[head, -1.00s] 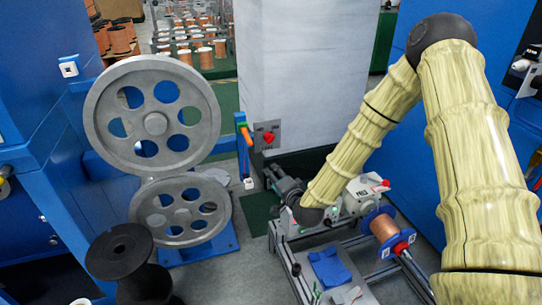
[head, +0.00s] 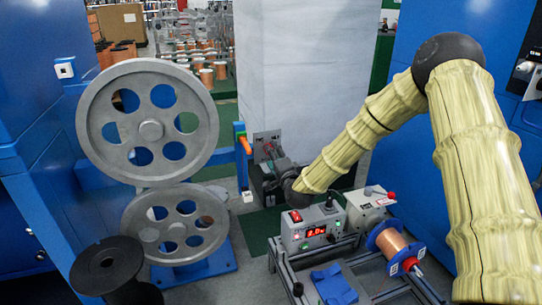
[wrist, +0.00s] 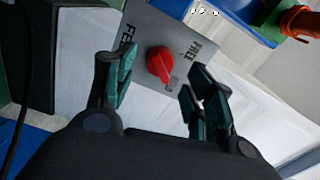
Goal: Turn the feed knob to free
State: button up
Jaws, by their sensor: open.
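The red knob (wrist: 160,64) sits on a grey plate (wrist: 150,22) in the wrist view. "FREE" is printed to the knob's upper right. Lettering starting "FE" is at its left, partly covered by a finger; a smaller mark at its lower right is hard to read. I cannot tell which mark the knob points to. My gripper (wrist: 160,75) is open, with one teal-padded finger on each side of the knob in the picture; no contact is clear. In the head view, my gripper (head: 270,155) is at the plate (head: 261,138) on the white pillar, hiding most of the knob.
A blue post with an orange lever (head: 244,145) stands just left of the plate. Large grey pulleys (head: 150,130) stand further left. Below my arm, a frame holds a control box (head: 312,230), a white unit (head: 370,203) and a copper spool (head: 390,243).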

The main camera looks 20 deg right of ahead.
jog(key=shift+w+a+b, duration=0.1)
jog(key=shift+w+b, duration=0.2)
jog(key=shift+w, duration=1.45)
jog(key=c, duration=1)
